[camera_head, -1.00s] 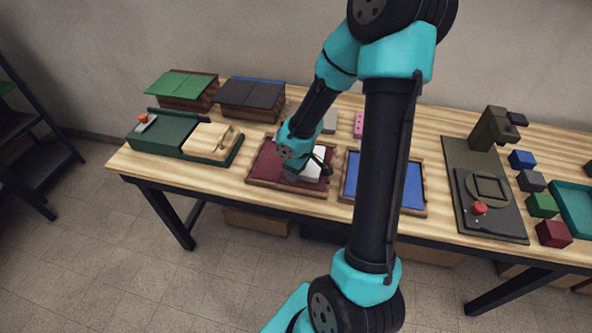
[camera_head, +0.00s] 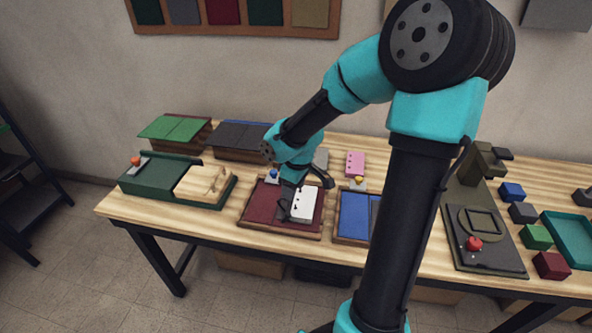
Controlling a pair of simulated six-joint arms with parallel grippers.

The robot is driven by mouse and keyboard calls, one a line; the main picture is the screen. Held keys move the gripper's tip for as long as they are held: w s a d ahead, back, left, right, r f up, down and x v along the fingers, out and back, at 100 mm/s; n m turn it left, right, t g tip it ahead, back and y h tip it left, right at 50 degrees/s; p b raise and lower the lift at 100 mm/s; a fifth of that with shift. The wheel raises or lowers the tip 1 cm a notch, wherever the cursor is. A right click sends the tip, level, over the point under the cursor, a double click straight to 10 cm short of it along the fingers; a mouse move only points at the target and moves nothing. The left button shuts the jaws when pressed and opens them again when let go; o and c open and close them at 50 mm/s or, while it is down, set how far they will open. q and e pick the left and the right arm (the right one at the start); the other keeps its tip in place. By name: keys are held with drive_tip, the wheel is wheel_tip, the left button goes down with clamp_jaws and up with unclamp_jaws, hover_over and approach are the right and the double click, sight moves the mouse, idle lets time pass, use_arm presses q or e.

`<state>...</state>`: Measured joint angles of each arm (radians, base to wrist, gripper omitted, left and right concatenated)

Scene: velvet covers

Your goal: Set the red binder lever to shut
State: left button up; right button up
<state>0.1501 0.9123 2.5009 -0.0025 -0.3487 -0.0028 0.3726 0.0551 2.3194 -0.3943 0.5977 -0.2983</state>
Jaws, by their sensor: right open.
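The red binder (camera_head: 257,212) lies open on the table as a shallow wooden-edged dark red tray. A white punched sheet (camera_head: 305,204) lies on its right part, with a dark grey piece (camera_head: 284,211) at the sheet's left edge. A small lever with a blue knob (camera_head: 273,174) stands at the binder's back edge, close left of my wrist. Its exact setting is too small to tell. My right gripper (camera_head: 318,179) is open and empty, above the back of the white sheet and right of the blue knob. My left gripper is out of view.
A blue binder (camera_head: 354,214) with a yellow knob (camera_head: 358,180) lies to the right, partly behind my arm. A green device (camera_head: 150,181) stands left. A press with a red knob (camera_head: 474,243) and several coloured blocks stand right. Bare table shows along the front edge.

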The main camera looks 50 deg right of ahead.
wheel_tip(320, 180, up, 6)
drive_tip(key=shift+s+d+r, duration=0.2)
drive_tip(key=shift+s, duration=0.2)
drive_tip(key=shift+f, duration=0.1)
